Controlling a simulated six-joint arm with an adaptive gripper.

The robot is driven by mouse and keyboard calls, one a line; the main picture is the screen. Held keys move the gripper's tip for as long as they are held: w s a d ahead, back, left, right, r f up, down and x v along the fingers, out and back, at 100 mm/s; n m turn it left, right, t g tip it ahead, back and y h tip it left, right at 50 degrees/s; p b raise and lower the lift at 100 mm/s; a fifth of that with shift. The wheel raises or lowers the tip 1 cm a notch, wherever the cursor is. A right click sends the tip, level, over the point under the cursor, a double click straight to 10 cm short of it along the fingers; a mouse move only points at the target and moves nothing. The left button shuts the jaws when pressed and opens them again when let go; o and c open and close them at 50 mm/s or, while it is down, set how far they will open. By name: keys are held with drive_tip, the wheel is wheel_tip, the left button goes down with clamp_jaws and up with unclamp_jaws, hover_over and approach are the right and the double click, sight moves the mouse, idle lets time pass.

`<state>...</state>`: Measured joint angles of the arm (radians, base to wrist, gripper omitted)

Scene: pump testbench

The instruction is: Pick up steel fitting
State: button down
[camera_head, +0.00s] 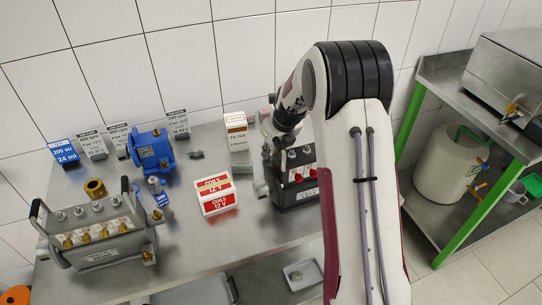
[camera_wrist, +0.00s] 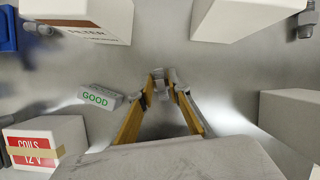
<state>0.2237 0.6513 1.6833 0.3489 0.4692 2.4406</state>
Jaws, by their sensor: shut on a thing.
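My gripper (camera_wrist: 161,83) shows in the wrist view with its yellow-sided fingers closed around a small grey metal piece (camera_wrist: 159,88), which looks like a steel fitting. The fingertips cover part of the piece, and I cannot tell whether it touches the table. Another grey fitting (camera_wrist: 38,28) lies at the upper left of the wrist view, apart from the gripper; it also seems to show in the head view (camera_head: 195,154). A further grey metal part (camera_wrist: 305,24) is at the upper right of the wrist view. In the head view my arm hides the gripper's fingertips.
A small block marked GOOD (camera_wrist: 97,98) lies left of my gripper. A red and white coils box (camera_head: 214,194) stands on the steel table (camera_head: 190,245). A dark test unit (camera_head: 294,180), a blue pump (camera_head: 152,149) and a grey manifold block (camera_head: 95,235) stand around it.

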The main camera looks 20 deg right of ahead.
drive_tip(key=shift+r, duration=0.1)
wheel_tip(320, 180, up, 10)
idle(0.8)
idle(0.5)
drive_tip(key=s+a+r+n, duration=0.15)
drive_tip(key=a+r, duration=0.35)
drive_tip(key=a, duration=0.6)
drive_tip(key=s+a+r+n+g+y, duration=0.1)
drive_tip(key=s+a+n+y, duration=0.1)
drive_tip(key=s+a+n, duration=0.3)
drive_tip(key=s+a, duration=0.3)
drive_tip(key=a, duration=0.1)
drive_tip(key=shift+s+r, duration=0.25)
drive_tip(key=shift+r, duration=0.1)
